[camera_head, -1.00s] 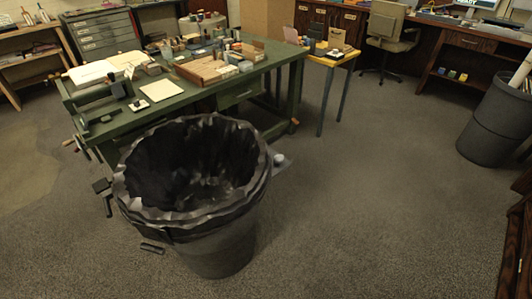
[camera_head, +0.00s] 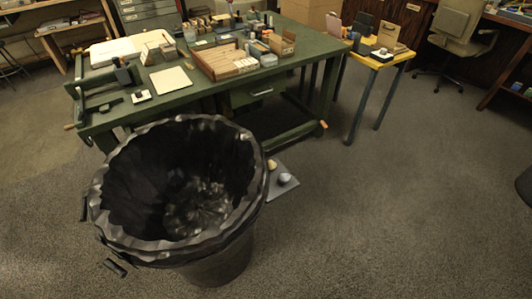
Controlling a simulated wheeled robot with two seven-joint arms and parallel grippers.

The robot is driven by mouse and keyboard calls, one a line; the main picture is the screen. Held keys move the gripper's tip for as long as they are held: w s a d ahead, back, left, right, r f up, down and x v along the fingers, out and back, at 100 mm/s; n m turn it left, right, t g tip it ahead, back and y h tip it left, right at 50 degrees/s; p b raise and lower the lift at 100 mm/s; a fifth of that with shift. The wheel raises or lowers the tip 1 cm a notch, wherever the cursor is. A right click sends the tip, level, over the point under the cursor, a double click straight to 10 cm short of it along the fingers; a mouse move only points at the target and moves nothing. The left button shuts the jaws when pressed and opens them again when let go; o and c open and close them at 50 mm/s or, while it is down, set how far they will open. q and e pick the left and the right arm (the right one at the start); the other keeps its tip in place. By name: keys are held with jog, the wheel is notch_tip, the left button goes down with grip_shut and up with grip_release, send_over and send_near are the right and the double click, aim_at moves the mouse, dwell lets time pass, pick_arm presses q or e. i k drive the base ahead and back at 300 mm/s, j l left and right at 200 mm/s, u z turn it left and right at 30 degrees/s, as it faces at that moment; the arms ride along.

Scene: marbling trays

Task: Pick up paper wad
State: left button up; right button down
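Two small rounded lumps lie on a flat grey sheet (camera_head: 284,192) on the floor, just right of the black-lined bin. One is a pale whitish lump (camera_head: 285,179), which looks most like the paper wad. The other is a tan lump (camera_head: 272,165), close behind it. They are small, so I cannot be sure what they are. The large round bin (camera_head: 222,265) stands upright in front of me with a crumpled dark liner.
A green workbench (camera_head: 110,122) with wooden boxes and small tools stands behind the bin. A small yellow-topped table (camera_head: 378,60) is to its right, with an office chair (camera_head: 455,28) beyond. The carpet on the right is open.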

aim_at(272, 165)
jog(key=i+l+u, duration=0.4)
jog(key=l, duration=0.4)
jog(key=i+l+u, duration=0.15)
jog(key=l+u, duration=0.25)
jog(key=l, duration=0.4)
jog(key=i+l+u, duration=0.1)
jog(key=l+u, duration=0.3)
jog(key=l, duration=0.5)
jog(key=l+u, duration=0.35)
jog(key=l, duration=0.55)
